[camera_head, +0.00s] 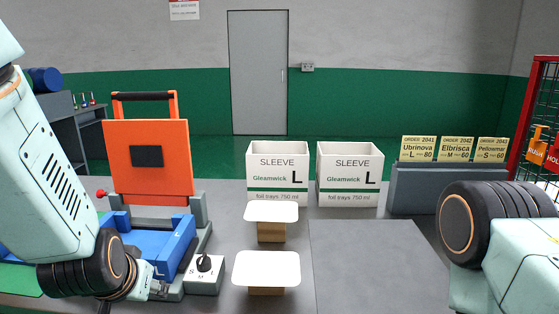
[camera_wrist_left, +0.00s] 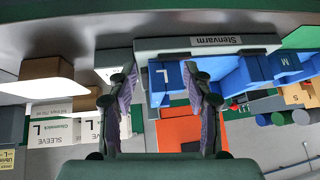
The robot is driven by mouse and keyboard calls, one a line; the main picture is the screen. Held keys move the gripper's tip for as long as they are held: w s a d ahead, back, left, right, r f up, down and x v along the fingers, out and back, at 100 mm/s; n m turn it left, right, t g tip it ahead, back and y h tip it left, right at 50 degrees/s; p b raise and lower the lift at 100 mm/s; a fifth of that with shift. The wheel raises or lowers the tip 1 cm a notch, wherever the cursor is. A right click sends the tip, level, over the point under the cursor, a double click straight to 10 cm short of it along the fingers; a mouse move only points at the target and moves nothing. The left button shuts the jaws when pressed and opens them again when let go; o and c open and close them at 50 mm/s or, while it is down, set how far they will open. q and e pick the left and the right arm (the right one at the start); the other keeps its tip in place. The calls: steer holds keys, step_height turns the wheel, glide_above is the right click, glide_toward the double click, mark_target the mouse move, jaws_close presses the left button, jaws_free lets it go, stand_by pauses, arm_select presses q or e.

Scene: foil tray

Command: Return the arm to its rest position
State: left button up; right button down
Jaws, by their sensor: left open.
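My left arm (camera_head: 45,185) comes in from the left and bends down at a dark wrist joint beside the blue-bedded machine. My left gripper (camera_wrist_left: 163,85) shows in the left wrist view with its two fingers apart and nothing between them. Beyond the fingers are the machine's blue bed (camera_wrist_left: 172,80), marked L, and its orange panel (camera_wrist_left: 178,130). In the head view the orange panel (camera_head: 150,180) stands upright behind the blue bed (camera_head: 155,248). My right arm (camera_head: 500,245) shows at the right edge, but its gripper is out of view.
Two white lids (camera_head: 271,212) (camera_head: 266,268) rest on brown blocks. Two white sleeve boxes (camera_head: 278,198) (camera_head: 350,198) stand behind. A knob box (camera_head: 203,275) is beside the machine. Order cards (camera_head: 456,149) top a grey stand at right. The dark mat (camera_head: 370,265) is clear.

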arm_select(q)
steer(key=s+d+f+g+h, duration=0.1)
steer(key=s+f, duration=0.5)
steer(key=f, duration=0.3)
steer(key=s+f+g, duration=0.2)
steer(key=s+f, duration=0.4)
steer(key=f, duration=0.3)
steer(key=s+f+g, duration=0.2)
steer(key=s+f, duration=0.2)
steer(key=s, duration=0.4)
steer(key=s+f+g, duration=0.2)
steer(key=s+f, duration=0.2)
steer(key=s, duration=0.5)
steer(key=shift+d+f+h, duration=0.3)
steer(key=shift+f, duration=0.05)
